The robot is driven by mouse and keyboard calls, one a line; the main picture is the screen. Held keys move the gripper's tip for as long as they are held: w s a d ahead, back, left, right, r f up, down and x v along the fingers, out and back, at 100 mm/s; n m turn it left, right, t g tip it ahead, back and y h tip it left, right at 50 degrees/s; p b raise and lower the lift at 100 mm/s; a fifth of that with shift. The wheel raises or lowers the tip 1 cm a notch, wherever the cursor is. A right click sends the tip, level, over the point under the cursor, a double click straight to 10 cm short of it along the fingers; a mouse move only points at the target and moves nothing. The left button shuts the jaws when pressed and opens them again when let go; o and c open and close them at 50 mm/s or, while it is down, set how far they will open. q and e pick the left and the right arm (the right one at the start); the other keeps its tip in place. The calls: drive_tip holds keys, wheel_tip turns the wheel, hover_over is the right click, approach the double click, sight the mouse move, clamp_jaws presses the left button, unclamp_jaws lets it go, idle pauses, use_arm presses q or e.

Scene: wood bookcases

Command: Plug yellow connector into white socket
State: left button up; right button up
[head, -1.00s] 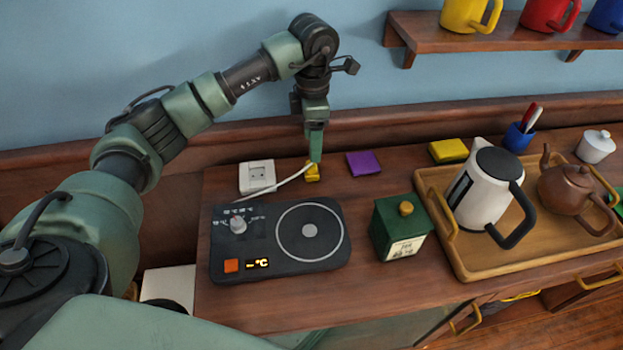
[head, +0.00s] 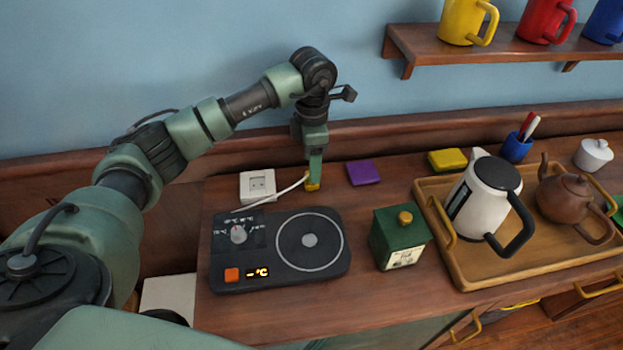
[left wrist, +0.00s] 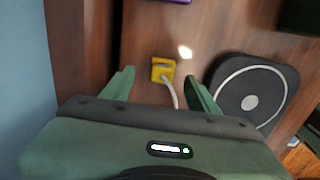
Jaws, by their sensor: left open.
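The yellow connector (head: 312,187) lies on the wooden counter beside the white socket (head: 258,185), to its right. A white cable runs from the connector toward the left, behind the black hot plate. My left gripper (head: 315,178) points down at the connector and partly covers it in the head view. In the left wrist view, the yellow connector (left wrist: 162,66) shows ahead between the two spread green fingers (left wrist: 160,79), with gaps on both sides. The gripper is open and does not grip it. The socket is not visible in the left wrist view. My right gripper is not in view.
The black hot plate (head: 278,273) stands in front of the connector. A purple block (head: 362,173) lies to its right. A green canister (head: 399,238) and a tray (head: 463,272) with a kettle and teapot stand farther right. The wall ledge runs behind.

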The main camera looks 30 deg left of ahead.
use_arm(q)
drive_tip(key=f, duration=0.4)
drive_tip(key=shift+s+f+p, duration=0.15)
drive_tip(key=shift+s+p, duration=0.1)
drive_tip(key=shift+p, duration=0.15)
clamp_jaws()
